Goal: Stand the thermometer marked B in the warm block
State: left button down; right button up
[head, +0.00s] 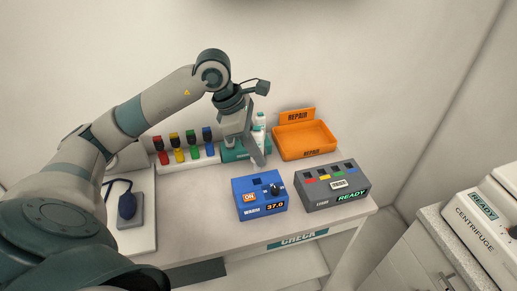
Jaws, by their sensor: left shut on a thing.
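The warm block (259,205) is a blue box on the table, with an orange ON button, a black knob, a dark square opening on top and a display reading 37.0. My left gripper (254,150) is behind and above it, at a teal holder (232,154). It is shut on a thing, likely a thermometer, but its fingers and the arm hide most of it. White upright pieces (261,120) show just behind the gripper. I can read no letter B on them. My right gripper is out of view.
A grey LOGIC-like box (333,201) showing READY stands right of the warm block. An orange REPAIR tray (305,139) lies behind it. A white rack (180,162) with red, yellow, green and blue pieces stands left. A centrifuge (488,222) is far right. The table front (205,230) is clear.

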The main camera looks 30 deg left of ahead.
aim_at(257, 170)
pick_arm(q)
jog(key=shift+f+b, duration=0.8)
jog(key=shift+f, duration=1.1)
jog(key=shift+f+b, duration=0.4)
jog(key=shift+f+b, duration=1.6)
jog(key=shift+b, duration=0.15)
jog(key=c, duration=1.5)
grip_release()
